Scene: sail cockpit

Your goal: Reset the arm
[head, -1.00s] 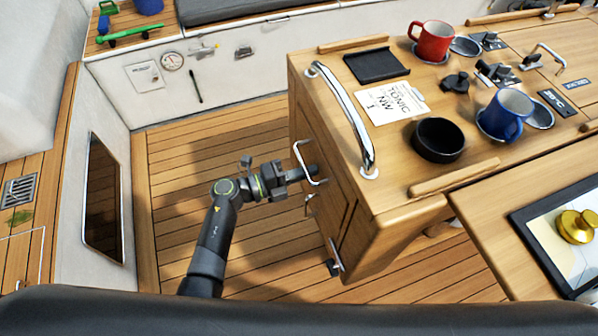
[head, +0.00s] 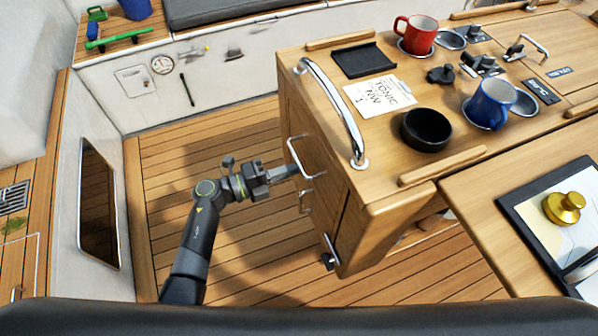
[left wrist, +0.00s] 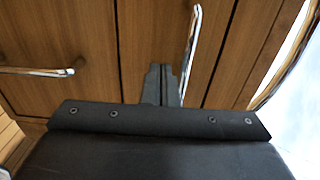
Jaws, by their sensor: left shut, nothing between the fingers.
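My left gripper (head: 290,170) reaches in from the left, near the side of the wooden cabinet (head: 335,185). In the left wrist view its fingers (left wrist: 161,85) are together and empty, in front of the wooden panels. A chrome door handle (head: 300,158) is right beside the fingertips; the left wrist view shows a chrome handle (left wrist: 190,50) close to the right of the fingers. I cannot tell whether they touch. My right gripper is not in view.
A long chrome grab rail (head: 335,110) runs along the cabinet top edge. On top are a black bowl (head: 427,130), a blue mug (head: 490,103), a red mug (head: 415,35) and a paper card (head: 380,95). The wooden floor (head: 190,150) left of the cabinet is clear.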

